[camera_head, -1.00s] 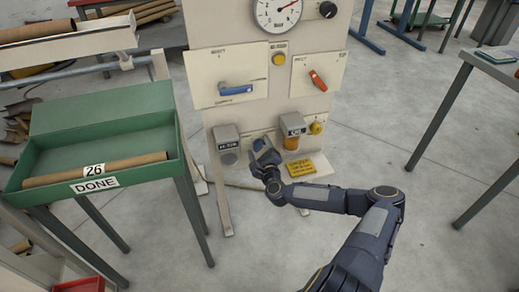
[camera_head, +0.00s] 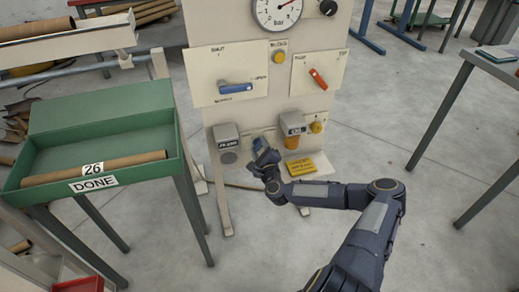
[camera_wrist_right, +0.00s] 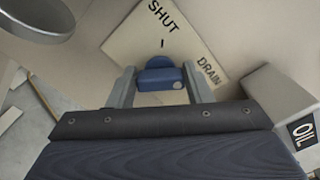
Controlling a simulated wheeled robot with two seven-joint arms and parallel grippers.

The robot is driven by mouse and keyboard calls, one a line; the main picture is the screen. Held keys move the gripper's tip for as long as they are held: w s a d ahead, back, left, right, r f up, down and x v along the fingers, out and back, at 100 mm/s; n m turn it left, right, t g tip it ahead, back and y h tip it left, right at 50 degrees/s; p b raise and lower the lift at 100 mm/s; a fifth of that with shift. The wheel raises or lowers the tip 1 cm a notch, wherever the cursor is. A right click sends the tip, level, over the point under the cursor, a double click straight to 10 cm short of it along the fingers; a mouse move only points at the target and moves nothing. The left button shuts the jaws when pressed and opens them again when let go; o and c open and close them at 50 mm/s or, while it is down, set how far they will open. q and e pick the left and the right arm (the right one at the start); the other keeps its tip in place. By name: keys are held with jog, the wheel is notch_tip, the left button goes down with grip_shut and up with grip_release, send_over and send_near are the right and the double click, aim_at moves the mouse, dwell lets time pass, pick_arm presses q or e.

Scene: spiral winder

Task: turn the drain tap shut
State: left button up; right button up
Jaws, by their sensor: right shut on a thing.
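The drain tap (camera_wrist_right: 160,78) is a blue knob with a small pale dot at its right side in the right wrist view. It sits in front of a cream plate (camera_wrist_right: 130,42) marked SHUT and DRAIN. My right gripper (camera_wrist_right: 160,88) is shut on the tap, with one grey finger on each side. In the head view my right gripper (camera_head: 262,155) is low on the front of the cream panel, and it mostly hides the tap. The plate looks tilted in the wrist view, with a short tick under SHUT. My left gripper is not in view.
Grey housings (camera_head: 226,137) and (camera_head: 294,122) flank the gripper, with an amber bowl (camera_head: 292,142) under the right one. Above are a blue lever (camera_head: 235,88), a red lever (camera_head: 318,78) and a gauge (camera_head: 277,12). A yellow sign (camera_head: 301,167) lies on the ledge. A green tray (camera_head: 100,115) stands left.

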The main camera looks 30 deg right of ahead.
jog(key=n+b, duration=0.2)
jog(key=n, duration=0.2)
jog(key=shift+f, duration=0.2)
jog(key=n+b, duration=0.2)
jog(key=n, duration=0.3)
jog(key=shift+f, duration=0.15)
jog(key=n+b, duration=0.2)
jog(key=n, duration=0.1)
jog(key=shift+f, duration=0.15)
jog(key=shift+n+b, duration=1.4)
jog(key=shift+n, duration=0.7)
jog(key=o, duration=1)
